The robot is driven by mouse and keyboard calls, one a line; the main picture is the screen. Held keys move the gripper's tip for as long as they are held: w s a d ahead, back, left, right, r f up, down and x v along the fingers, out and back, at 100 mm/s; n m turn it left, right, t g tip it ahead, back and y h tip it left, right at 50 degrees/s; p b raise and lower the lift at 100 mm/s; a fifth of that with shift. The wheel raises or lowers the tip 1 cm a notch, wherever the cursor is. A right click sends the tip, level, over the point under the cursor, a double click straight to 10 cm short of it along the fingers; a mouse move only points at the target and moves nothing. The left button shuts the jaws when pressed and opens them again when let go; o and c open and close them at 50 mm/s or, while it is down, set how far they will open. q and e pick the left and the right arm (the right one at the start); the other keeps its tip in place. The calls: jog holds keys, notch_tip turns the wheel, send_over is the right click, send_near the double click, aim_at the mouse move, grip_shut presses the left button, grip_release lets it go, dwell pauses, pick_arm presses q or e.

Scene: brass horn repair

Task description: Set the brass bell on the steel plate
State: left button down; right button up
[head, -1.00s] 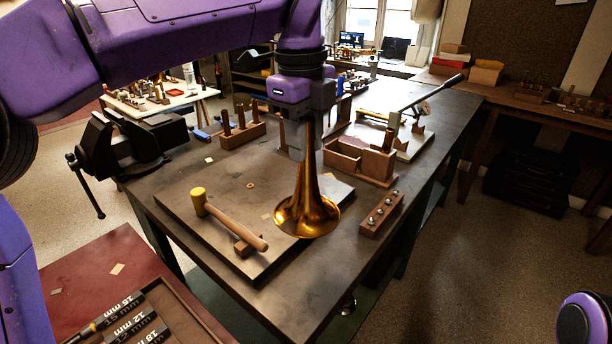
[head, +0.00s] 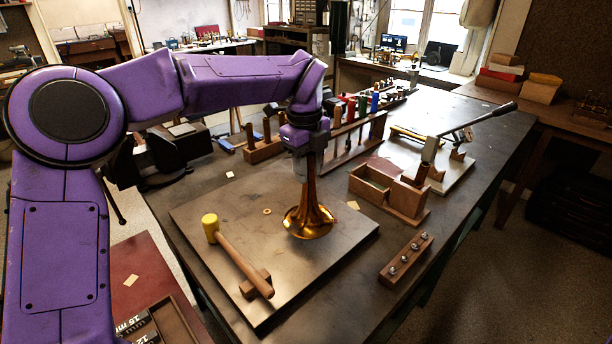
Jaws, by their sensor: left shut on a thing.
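The brass bell (head: 310,218) is upright with its flared mouth down, over the right part of the steel plate (head: 275,262). I cannot tell whether its rim touches the plate or hangs just above it. My left gripper (head: 301,172) is above the bell and shut on its narrow upper stem. The top of the stem is hidden by the gripper. My right gripper is not in view.
A yellow-headed mallet (head: 238,257) rests on the plate's left side against a small wooden block (head: 254,283). A wooden box (head: 388,193) and a block with steel balls (head: 406,259) stand right of the plate. A vise (head: 165,155) is at left.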

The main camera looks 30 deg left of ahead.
pick_arm(q)
jog(key=f, duration=0.2)
jog(key=a+f+p, duration=0.1)
jog(key=f, duration=0.1)
jog(key=shift+f, duration=0.3)
jog(key=c, duration=0.8)
grip_release()
notch_tip(320, 180, up, 12)
jog(key=b, duration=0.1)
jog(key=shift+s+r, duration=0.25)
jog(key=shift+s, duration=0.15)
jog(key=shift+a, duration=0.1)
